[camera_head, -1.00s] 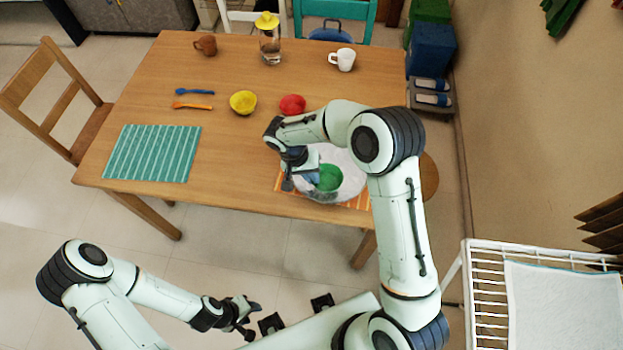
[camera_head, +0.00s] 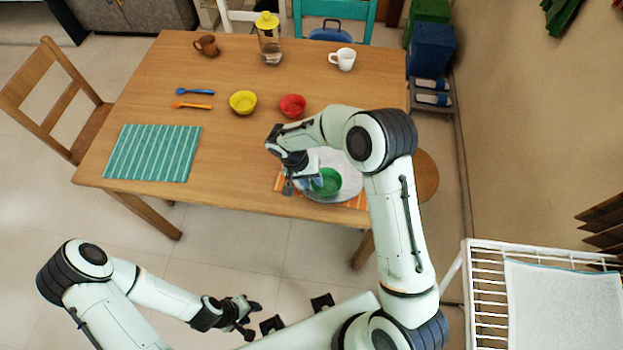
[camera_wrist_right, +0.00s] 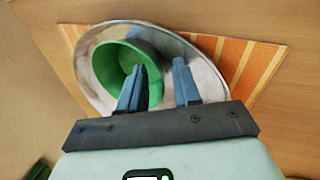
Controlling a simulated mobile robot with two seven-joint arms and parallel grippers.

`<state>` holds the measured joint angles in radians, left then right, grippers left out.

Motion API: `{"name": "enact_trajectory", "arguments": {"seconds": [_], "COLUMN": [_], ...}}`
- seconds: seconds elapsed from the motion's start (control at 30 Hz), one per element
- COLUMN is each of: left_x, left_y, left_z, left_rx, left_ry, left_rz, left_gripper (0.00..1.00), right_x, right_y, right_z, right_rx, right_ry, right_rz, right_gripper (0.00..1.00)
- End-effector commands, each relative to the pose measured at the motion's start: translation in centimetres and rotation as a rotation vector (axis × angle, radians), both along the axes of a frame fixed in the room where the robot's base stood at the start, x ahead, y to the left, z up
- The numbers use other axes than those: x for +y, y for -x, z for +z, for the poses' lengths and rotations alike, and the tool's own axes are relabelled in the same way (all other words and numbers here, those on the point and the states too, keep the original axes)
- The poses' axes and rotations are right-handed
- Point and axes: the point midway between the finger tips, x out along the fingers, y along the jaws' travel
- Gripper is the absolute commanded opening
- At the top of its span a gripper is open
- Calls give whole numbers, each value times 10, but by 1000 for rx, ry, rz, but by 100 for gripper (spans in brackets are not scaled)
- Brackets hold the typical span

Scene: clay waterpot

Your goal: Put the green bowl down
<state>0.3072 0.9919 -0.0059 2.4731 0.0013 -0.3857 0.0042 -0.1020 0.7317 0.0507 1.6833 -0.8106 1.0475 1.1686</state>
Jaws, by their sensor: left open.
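The green bowl (camera_head: 328,182) rests upright, as far as I can see, on a round silver-white plate (camera_head: 347,189) at the table's near right edge. In the right wrist view, the bowl (camera_wrist_right: 116,65) sits toward the left part of the plate (camera_wrist_right: 205,82). My right gripper (camera_wrist_right: 160,80) is open, with one finger over the inside of the bowl and the other outside its rim. In the head view, my right gripper (camera_head: 302,187) is partly hidden by its own wrist. My left gripper (camera_head: 247,318) is open and empty, away from the table.
An orange striped mat (camera_head: 283,183) lies under the plate. A red bowl (camera_head: 292,105) and yellow bowl (camera_head: 243,102) stand farther back. A teal mat (camera_head: 152,153) lies empty at left. The table's middle is clear.

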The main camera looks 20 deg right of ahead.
Motion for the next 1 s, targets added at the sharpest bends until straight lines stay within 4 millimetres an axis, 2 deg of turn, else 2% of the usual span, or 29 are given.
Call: {"name": "enact_trajectory", "arguments": {"seconds": [0.17, 0.4, 0.53, 0.7, 1.0], "left_x": [0, 0, 0, 0, 0], "left_y": [-1, -3, -5, -6, -6], "left_z": [1, 4, 6, 8, 8], "left_rx": [-1, -3, -6, -7, -7], "left_ry": [0, 0, 0, 0, 0], "left_rz": [0, 0, 0, 0, 0], "left_gripper": [43, 43, 43, 43, 43], "right_x": [9, 25, 31, 35, 36], "right_y": [-7, -14, -17, -19, -19], "right_z": [28, 78, 98, 111, 113], "right_rx": [-8, -7, -6, -3, -2], "right_ry": [-1, -1, -1, -1, 0], "right_rz": [1, 0, 1, -1, -1], "right_gripper": [33, 33, 33, 33, 33]}}
